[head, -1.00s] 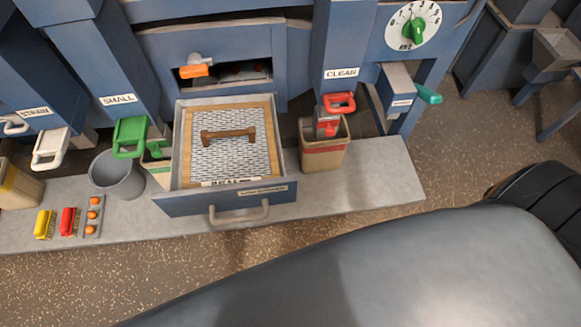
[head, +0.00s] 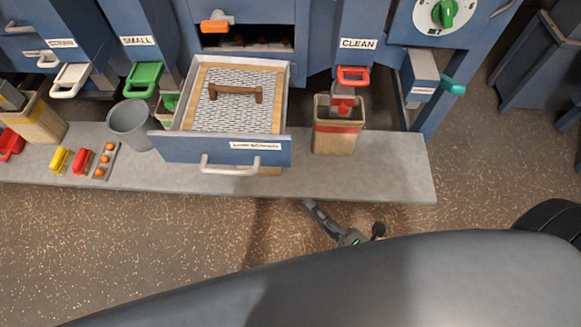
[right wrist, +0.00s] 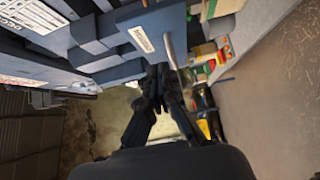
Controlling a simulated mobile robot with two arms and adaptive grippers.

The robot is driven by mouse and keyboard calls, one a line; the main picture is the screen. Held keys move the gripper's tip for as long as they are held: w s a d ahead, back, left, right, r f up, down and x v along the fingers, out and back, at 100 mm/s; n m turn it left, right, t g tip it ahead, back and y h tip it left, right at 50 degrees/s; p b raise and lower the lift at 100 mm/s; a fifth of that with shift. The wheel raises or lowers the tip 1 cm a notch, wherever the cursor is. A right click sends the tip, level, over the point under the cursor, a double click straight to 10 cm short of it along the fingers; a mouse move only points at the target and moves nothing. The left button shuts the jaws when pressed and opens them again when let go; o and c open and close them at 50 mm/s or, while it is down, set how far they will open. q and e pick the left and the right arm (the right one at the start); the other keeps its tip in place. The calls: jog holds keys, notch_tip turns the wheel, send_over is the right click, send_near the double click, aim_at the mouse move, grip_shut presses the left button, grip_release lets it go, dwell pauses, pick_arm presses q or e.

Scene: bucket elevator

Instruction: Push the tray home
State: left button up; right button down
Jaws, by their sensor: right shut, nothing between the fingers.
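The tray is a blue-fronted drawer (head: 185,150) with a pale bar handle (head: 230,170) and a label on its front. It stands pulled out of the blue machine, over the grey ledge. A mesh screen in a wooden frame (head: 205,105), with a brown handle (head: 234,92), lies in it. My right gripper (head: 310,205) is shut and empty, below the ledge edge and right of the tray handle. In the right wrist view the gripper (right wrist: 158,78) points toward the blue front (right wrist: 125,22) and pale handle (right wrist: 169,48); contact cannot be told. My left gripper is not in view.
A tan bucket with a red band (head: 337,140) stands right of the tray under the red CLEAN handle (head: 353,75). A grey bucket (head: 132,125) and small brushes (head: 82,160) are left of it. The slot with an orange handle (head: 216,24) is behind the tray.

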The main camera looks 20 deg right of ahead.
jog(key=p, duration=0.2)
send_near(276, 156)
jog(key=w+a, duration=0.2)
jog(key=a, duration=0.2)
jog(key=w, duration=0.1)
jog(key=w+d, duration=0.1)
jog(key=w, duration=0.1)
jog(key=shift+d+r+p, duration=0.15)
jog(key=shift+p, duration=0.25)
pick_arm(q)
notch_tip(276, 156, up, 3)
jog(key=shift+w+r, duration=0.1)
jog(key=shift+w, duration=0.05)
